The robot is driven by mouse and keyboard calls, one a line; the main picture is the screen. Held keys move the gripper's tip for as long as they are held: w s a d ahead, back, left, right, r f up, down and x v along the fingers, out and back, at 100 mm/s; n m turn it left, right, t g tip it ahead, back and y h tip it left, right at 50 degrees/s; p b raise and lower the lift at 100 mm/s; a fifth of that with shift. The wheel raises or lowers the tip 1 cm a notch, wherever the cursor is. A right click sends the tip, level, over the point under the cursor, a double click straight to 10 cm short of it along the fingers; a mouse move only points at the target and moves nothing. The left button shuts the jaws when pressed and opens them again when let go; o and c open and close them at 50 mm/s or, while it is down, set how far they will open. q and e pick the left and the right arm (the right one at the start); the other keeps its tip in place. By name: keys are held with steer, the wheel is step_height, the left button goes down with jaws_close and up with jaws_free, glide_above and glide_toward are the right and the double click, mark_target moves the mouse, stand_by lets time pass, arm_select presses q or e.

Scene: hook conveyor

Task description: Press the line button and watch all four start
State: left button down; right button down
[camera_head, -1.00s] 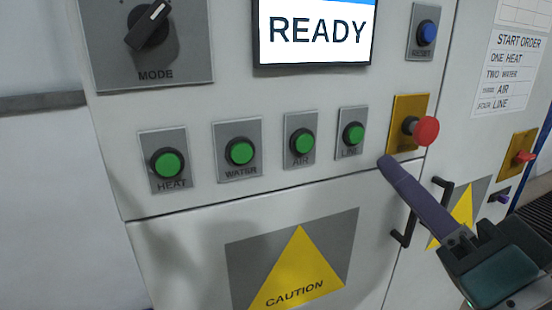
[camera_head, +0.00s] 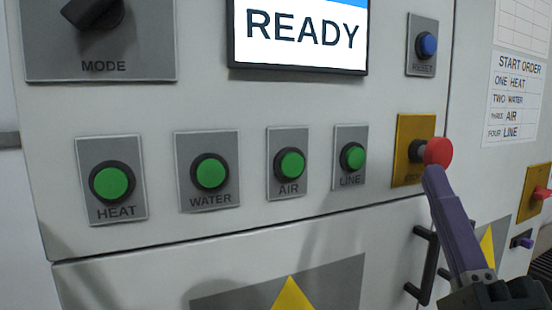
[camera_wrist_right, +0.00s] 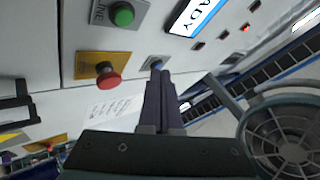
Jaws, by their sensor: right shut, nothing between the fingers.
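The green LINE button (camera_head: 352,156) sits on a grey plate at the right end of a row of green buttons: HEAT (camera_head: 112,182), WATER (camera_head: 210,172) and AIR (camera_head: 290,163). The LINE button also shows at the top of the right wrist view (camera_wrist_right: 122,14). My right gripper (camera_head: 433,174) is shut and empty, its purple fingers together. In the head view its tips overlap the lower edge of the red mushroom button (camera_head: 438,151), right of LINE; contact cannot be told. In the right wrist view the fingers (camera_wrist_right: 158,76) point toward the panel. My left gripper is out of view.
The screen (camera_head: 300,32) reads READY. A blue RESET button (camera_head: 427,45) is above the red button, and a MODE knob (camera_head: 92,12) is top left. A black door handle (camera_head: 424,268) stands out beside my right fingers. A START ORDER sheet (camera_head: 512,98) hangs right.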

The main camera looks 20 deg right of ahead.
mark_target(356, 159)
steer(key=w+b, duration=0.3)
steer(key=w, duration=0.5)
steer(key=shift+w+a, duration=0.25)
steer(key=shift+a, duration=0.1)
steer(key=shift+y, duration=0.3)
stand_by(0.4)
stand_by(0.9)
steer(key=shift+w+b, duration=0.4)
steer(key=shift+b, duration=0.1)
steer(key=shift+w, duration=0.1)
